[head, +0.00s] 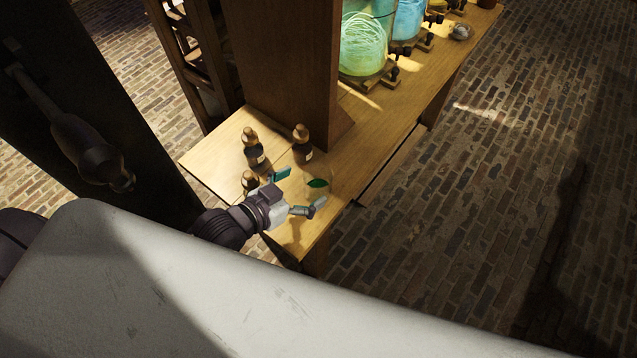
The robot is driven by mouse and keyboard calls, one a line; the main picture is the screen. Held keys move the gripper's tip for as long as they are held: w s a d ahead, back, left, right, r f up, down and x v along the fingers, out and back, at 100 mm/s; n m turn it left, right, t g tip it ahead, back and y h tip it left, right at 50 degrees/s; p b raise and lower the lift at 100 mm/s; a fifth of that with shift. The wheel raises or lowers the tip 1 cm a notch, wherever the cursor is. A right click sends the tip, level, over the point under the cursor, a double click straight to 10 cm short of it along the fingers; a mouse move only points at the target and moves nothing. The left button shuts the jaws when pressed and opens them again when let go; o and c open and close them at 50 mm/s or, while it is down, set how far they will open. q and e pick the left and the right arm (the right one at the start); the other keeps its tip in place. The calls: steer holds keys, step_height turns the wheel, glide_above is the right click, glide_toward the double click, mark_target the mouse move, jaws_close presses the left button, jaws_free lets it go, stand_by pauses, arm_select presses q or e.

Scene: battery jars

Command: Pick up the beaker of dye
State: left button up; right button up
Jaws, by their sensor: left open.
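My right gripper is not in view.
Several dark stoppered bottles (253,148) stand close behind and left of my left gripper. A wooden post (283,60) rises from the bench. Large glass jars with glowing green and blue contents (362,45) stand farther back. Brick floor lies open at right.

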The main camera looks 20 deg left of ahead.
mark_target(327, 167)
arm_select(q)
steer(key=shift+x, duration=2.8)
steer(key=shift+a, duration=0.1)
steer(key=shift+c, duration=0.4)
steer(key=c, duration=1.2)
steer(key=shift+r, duration=0.25)
steer(key=shift+c, duration=0.2)
steer(key=shift+r, duration=1.75)
steer(key=s+d+r, duration=0.7)
steer(key=s, duration=0.1)
steer(key=shift+s+d+p, duration=0.2)
steer(key=shift+s+p, duration=0.2)
steer(key=shift+p, duration=0.05)
